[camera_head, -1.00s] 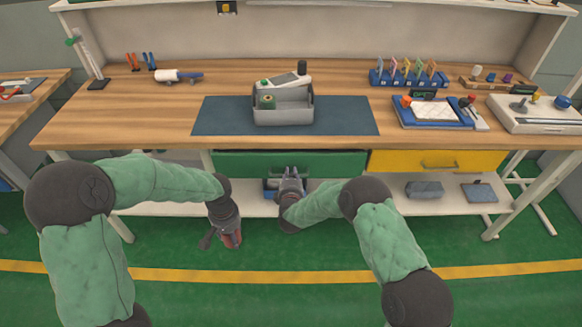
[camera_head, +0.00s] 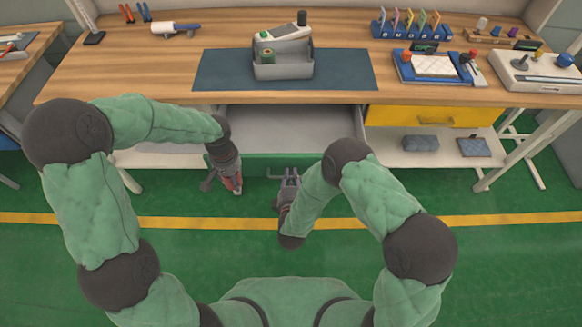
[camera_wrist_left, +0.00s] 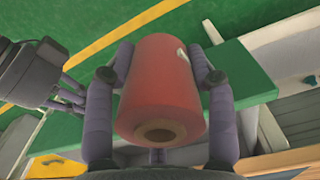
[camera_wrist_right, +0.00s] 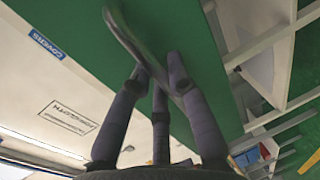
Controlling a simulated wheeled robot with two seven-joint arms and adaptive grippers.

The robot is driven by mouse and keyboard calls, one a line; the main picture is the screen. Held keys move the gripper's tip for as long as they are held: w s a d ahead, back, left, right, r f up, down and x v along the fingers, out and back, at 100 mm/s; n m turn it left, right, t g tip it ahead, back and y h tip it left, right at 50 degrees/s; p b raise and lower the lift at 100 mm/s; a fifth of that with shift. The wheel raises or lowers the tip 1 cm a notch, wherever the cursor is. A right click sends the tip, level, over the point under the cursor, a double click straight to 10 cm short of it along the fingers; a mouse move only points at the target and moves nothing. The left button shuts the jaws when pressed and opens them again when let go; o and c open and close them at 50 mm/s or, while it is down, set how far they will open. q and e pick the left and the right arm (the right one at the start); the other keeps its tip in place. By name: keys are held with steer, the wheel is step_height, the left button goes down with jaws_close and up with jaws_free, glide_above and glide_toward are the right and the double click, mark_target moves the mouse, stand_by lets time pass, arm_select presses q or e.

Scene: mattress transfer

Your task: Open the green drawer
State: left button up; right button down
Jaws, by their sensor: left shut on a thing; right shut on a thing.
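The green drawer (camera_head: 258,163) is pulled well out from under the workbench, and its pale interior shows in the head view. The visible part of the interior is empty. My right gripper (camera_head: 289,176) is at the drawer front, shut on the drawer handle (camera_head: 274,177). In the right wrist view the handle (camera_wrist_right: 122,32) runs between the fingers against the green front. My left gripper (camera_head: 230,180) is shut on a red cylinder (camera_wrist_left: 160,85), held in front of the drawer's left part. The cylinder has a hole in its end.
The workbench (camera_head: 150,75) carries a blue-grey mat (camera_head: 220,75) with a grey caddy (camera_head: 283,70) on it. A yellow drawer (camera_head: 420,117) is right of the green one and shut. A lower shelf (camera_head: 450,140) holds grey items. The green floor has a yellow line.

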steer(key=shift+s, duration=0.1)
steer(key=c, duration=1.2)
jaws_free()
steer(key=shift+o, duration=0.2)
steer(key=v, duration=0.7)
steer(key=shift+s, duration=0.25)
